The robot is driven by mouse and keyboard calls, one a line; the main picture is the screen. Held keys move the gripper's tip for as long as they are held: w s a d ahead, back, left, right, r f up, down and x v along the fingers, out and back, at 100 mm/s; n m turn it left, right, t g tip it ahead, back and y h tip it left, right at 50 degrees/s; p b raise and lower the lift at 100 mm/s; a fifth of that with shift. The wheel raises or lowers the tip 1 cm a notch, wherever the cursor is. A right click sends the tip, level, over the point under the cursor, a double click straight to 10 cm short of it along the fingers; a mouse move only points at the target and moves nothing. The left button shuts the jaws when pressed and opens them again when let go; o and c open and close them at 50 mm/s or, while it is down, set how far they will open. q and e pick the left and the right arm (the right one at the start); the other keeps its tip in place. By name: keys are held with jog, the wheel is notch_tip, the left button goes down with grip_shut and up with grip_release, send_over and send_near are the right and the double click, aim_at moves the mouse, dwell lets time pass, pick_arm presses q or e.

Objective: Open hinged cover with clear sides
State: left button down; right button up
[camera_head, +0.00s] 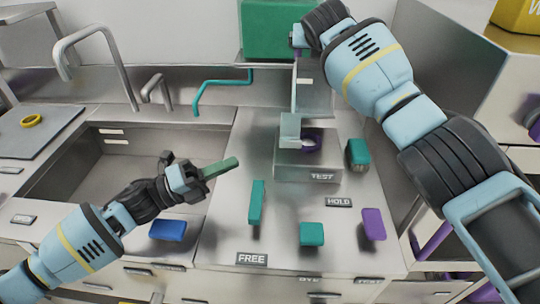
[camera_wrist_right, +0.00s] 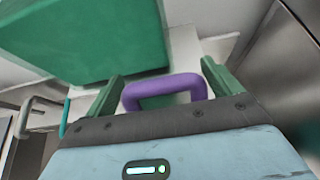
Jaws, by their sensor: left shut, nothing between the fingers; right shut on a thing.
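A pale cover (camera_head: 314,98) stands raised behind the grey test stand (camera_head: 305,172). Its sides look clear or pale grey, and its upper part is hidden by my right arm. In the right wrist view, my right gripper (camera_wrist_right: 163,80) has its green fingers on either side of a purple handle (camera_wrist_right: 165,88) and is shut on it; a white plate lies behind the handle. A pale block (camera_head: 290,127) and a purple ring (camera_head: 313,140) are on the stand. My left gripper (camera_head: 234,162) is shut and empty over the counter, left of the stand.
Several loose pieces lie on the counter: teal (camera_head: 257,202), teal (camera_head: 312,234), purple (camera_head: 374,224) and teal (camera_head: 357,152). A blue piece (camera_head: 168,230) lies near the sink (camera_head: 75,165). A green box (camera_head: 270,30) is at the back wall, near my right gripper. A teal pipe (camera_head: 215,82) runs below it.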

pick_arm(q)
jog(key=shift+w+a+f+m+g+h, duration=0.15)
jog(key=shift+m+g, duration=0.8)
jog(key=shift+m, duration=0.55)
jog(key=shift+f+m+g+h, duration=0.1)
jog(key=shift+m+g+h, duration=0.1)
jog(key=shift+m+g, duration=1)
jog(key=shift+w+a+f+m+g+h, duration=0.15)
jog(key=shift+m+g, duration=0.5)
jog(key=shift+m, duration=1.15)
jog(key=shift+d+r, duration=0.15)
jog(key=x, duration=1)
jog(key=shift+r, duration=0.1)
